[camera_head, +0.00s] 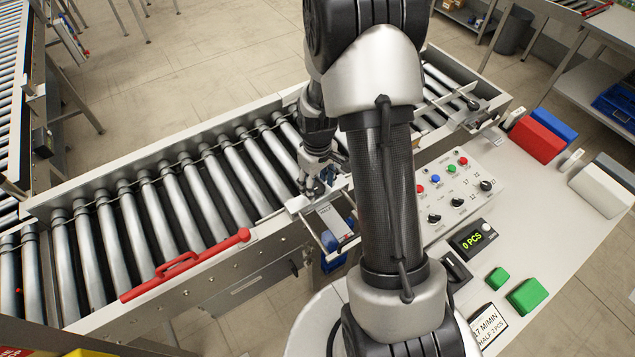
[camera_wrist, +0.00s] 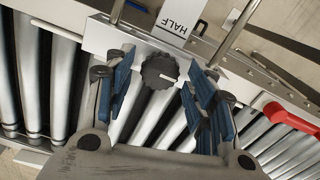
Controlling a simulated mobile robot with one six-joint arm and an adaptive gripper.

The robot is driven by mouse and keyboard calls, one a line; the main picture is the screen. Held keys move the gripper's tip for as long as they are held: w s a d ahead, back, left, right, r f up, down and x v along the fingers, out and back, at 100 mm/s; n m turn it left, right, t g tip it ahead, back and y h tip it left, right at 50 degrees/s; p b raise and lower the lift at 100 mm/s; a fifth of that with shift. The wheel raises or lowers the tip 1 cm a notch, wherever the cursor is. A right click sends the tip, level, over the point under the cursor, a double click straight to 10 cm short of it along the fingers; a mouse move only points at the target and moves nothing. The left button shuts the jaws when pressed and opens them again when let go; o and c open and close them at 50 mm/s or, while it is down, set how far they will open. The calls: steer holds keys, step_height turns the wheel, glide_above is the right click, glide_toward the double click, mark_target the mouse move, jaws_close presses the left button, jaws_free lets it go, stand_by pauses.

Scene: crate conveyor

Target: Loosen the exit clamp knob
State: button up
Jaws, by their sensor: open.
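In the wrist view a round black knob with a ridged edge and a small white mark (camera_wrist: 160,70) sits on a pale metal bracket plate (camera_wrist: 101,38) at the conveyor's side. My gripper (camera_wrist: 159,84) is open, with its blue-padded fingers on either side of the knob; a gap shows between pads and knob. In the head view my gripper (camera_head: 314,187) is over the near rail of the roller conveyor (camera_head: 178,205), partly behind my arm. I cannot make out the knob there.
A white card marked HALF (camera_wrist: 180,20) lies beside the bracket, between metal rods. A red handle (camera_head: 187,265) runs along the near rail at left. A control panel (camera_head: 455,190) with knobs and buttons stands right of my arm. Green blocks (camera_head: 527,296) lie on the worktop.

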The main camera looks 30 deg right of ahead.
mark_target(317, 189)
steer(key=shift+r, duration=0.1)
step_height(317, 189, up, 12)
stand_by(0.7)
stand_by(0.3)
steer(key=s+a+r+m+t+b, duration=0.1)
steer(key=s+a+r+t+b, duration=0.1)
steer(key=s+a+r+b, duration=0.45)
steer(key=s+a+m+t+b, duration=0.1)
steer(key=s+a, duration=0.5)
steer(key=s, duration=0.6)
steer(key=shift+s+m+t+b, duration=0.35)
steer(key=shift+t+b, duration=0.45)
steer(key=shift+b, duration=0.3)
